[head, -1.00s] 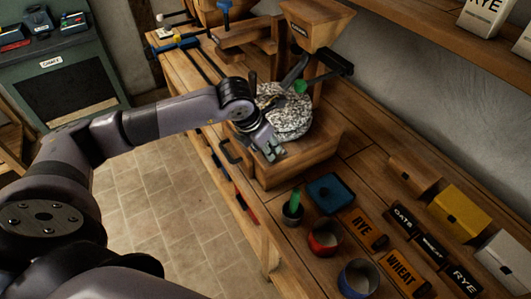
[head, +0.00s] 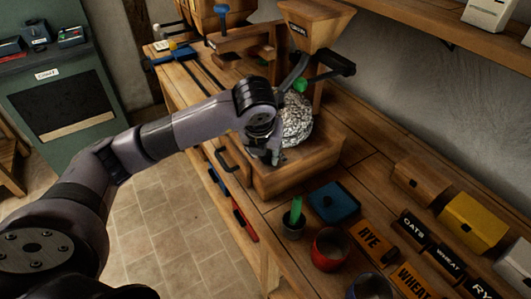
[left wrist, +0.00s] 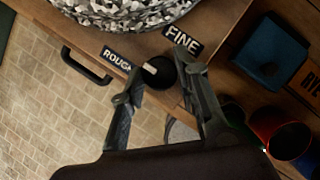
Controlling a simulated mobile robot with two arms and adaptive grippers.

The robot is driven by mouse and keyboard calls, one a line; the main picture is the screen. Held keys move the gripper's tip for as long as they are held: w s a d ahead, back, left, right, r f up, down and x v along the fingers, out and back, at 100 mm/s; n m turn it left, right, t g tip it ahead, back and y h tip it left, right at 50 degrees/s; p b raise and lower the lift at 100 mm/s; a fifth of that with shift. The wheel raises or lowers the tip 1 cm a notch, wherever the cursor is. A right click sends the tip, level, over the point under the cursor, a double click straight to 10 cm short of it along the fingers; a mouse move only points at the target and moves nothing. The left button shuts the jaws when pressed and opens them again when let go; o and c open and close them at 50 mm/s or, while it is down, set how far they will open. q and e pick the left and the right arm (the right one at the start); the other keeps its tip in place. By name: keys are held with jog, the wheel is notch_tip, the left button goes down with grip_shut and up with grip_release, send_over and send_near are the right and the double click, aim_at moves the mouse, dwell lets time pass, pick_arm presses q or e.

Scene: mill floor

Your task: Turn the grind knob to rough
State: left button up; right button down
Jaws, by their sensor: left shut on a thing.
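The dark round grind knob (left wrist: 164,75) sits on the front of the wooden mill base (head: 295,180). A white mark on it points left, towards the blue ROUGH label (left wrist: 117,60). The black FINE label (left wrist: 183,38) is on its other side. My left gripper (left wrist: 158,88) is shut on the knob, with one finger on each side. In the head view, my left gripper (head: 268,155) is at the front of the mill, below the speckled millstone (head: 296,122), and hides the knob and labels. My right gripper is not in view.
A dark drawer handle (left wrist: 86,66) is left of the knob. A blue box (head: 333,201), a small pot with a green handle (head: 294,221) and a red cup (head: 331,247) stand right of the mill. The floor in front is clear.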

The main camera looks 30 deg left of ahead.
pick_arm(q)
jog(key=shift+r, duration=0.1)
jog(key=o, duration=1.2)
jog(key=shift+c, duration=0.2)
jog(key=v, duration=1.1)
jog(key=shift+s+r, duration=0.25)
jog(key=shift+r, duration=0.1)
